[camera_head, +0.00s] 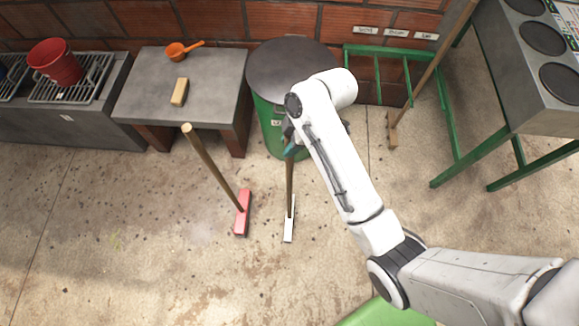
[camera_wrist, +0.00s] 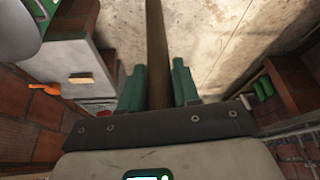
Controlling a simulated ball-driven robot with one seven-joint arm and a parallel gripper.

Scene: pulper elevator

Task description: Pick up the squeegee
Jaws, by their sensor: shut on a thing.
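The squeegee has a wooden handle (camera_head: 290,190) and a narrow white head (camera_head: 288,228) at its lower end, in front of the green drum. It stands nearly upright. I cannot tell whether the head touches the floor. My gripper (camera_head: 290,150) is shut on the handle near its upper part, in front of the drum. In the wrist view the handle (camera_wrist: 156,40) runs between the two teal fingers of my gripper (camera_wrist: 158,85). The squeegee's head is not visible in that view.
A red-headed broom (camera_head: 242,213) stands just left of the squeegee. A grey table (camera_head: 215,75) holds a brush (camera_head: 180,92) and an orange scoop (camera_head: 178,51). The green drum (camera_head: 268,130) is close behind. A green metal frame (camera_head: 445,140) stands right. The front floor is clear.

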